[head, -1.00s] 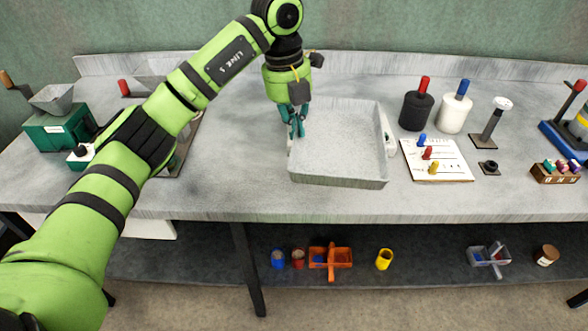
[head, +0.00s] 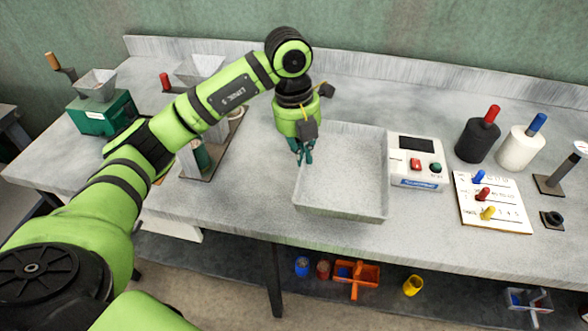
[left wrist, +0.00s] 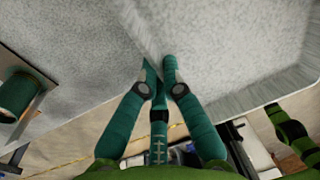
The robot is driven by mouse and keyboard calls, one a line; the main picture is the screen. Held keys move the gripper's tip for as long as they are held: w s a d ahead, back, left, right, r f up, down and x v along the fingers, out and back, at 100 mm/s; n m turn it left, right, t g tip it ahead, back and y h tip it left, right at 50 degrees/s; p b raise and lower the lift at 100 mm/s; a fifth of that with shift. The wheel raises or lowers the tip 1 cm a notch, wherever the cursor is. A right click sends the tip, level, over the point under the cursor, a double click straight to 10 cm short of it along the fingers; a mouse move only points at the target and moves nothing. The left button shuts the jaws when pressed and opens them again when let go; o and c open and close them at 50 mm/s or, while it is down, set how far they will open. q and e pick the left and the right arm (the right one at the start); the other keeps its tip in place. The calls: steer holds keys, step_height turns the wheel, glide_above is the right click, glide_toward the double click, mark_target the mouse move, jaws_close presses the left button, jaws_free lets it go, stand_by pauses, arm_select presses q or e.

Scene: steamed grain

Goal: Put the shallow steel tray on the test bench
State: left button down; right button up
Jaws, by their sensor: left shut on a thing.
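The shallow grey steel tray (head: 342,213) is over the grey bench top (head: 420,225), left of a white device, with its open side up. My left gripper (head: 303,155) is shut on the tray's left wall. In the left wrist view, the two green fingertips (left wrist: 160,70) pinch the wall, and the tray's inside (left wrist: 235,40) lies to the right. The tray looks about level. I cannot tell whether its underside touches the bench. My right gripper is out of view.
The white device (head: 416,165) stands close right of the tray. A board with coloured pegs (head: 492,205), a black cylinder (head: 477,142) and a white cylinder (head: 520,150) are farther right. A green mill (head: 105,115) stands left. A low shelf holds an orange caddy (head: 357,275).

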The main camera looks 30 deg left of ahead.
arm_select(q)
steer(key=f, duration=0.1)
steer(key=s+a+f+p, duration=0.1)
steer(key=f, duration=0.3)
steer(key=shift+s+a+f+p, duration=0.15)
steer(key=shift+s+a+p, duration=0.05)
steer(key=shift+s+p, duration=0.15)
steer(key=shift+f, duration=0.1)
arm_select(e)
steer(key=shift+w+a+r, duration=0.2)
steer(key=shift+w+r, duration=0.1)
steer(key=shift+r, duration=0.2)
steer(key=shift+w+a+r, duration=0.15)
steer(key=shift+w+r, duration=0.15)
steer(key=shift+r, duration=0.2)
arm_select(q)
steer(key=shift+f+b, duration=0.55)
steer(key=shift+b, duration=0.05)
steer(key=c, duration=1.4)
jaws_free()
steer(key=shift+s, duration=0.1)
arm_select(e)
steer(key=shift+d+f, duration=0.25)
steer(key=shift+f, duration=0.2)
